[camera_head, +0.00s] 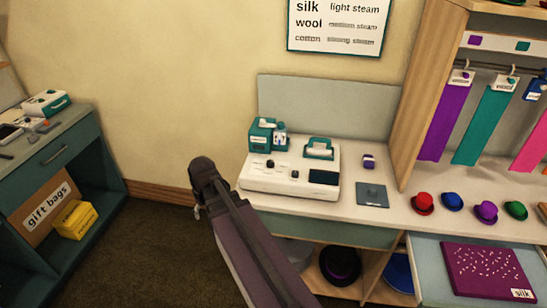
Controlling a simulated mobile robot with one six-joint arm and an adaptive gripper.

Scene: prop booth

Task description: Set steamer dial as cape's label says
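A white machine (262,181) with a dark panel stands on the counter; it looks like the steamer. It has a black knob (270,164) and a smaller dark knob (295,174); their settings are too small to read. A folded purple cloth with pale specks, seemingly the cape (485,270), lies in the open drawer. Its white label (521,293) reads "silk". The wall chart (338,25) pairs silk with light steam, wool with what looks like medium steam, cotton with strong steam. My arm rises in front of the counter, left of the machine; my gripper is not visible.
A grey-blue pad (372,194) and a small purple item (369,161) lie right of the machine. Several small hats, including a red one (423,203), line the counter below hanging cloths. The open drawer (424,266) juts out at lower right. A teal cabinet (60,155) stands left.

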